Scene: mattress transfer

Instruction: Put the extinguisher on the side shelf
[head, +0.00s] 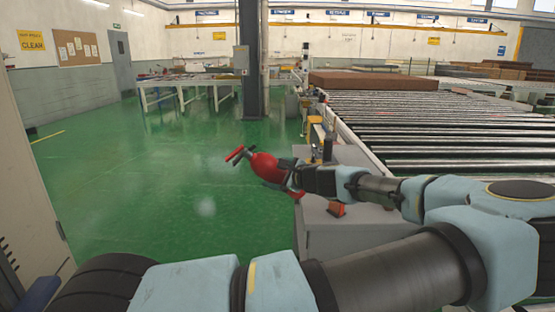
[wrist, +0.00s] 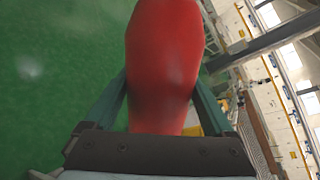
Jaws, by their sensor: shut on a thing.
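The red extinguisher (head: 264,166) is held in my gripper (head: 287,173) in the head view, tilted, with its red handle end pointing left over the green floor. In the wrist view the extinguisher's red body (wrist: 165,60) fills the middle, between the two fingers of my gripper (wrist: 160,105). The gripper is shut on it. A grey cabinet-like surface (head: 320,215) lies just below and right of the gripper, beside the roller conveyor. I cannot tell whether it is the side shelf.
A roller conveyor (head: 420,130) with a brown mattress-like slab (head: 372,81) runs along the right. A small orange-red object (head: 337,209) sits on the grey surface, and a dark upright object (head: 328,148) stands behind. A dark column (head: 251,60) and tables (head: 190,82) are farther back. Green floor is clear at left.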

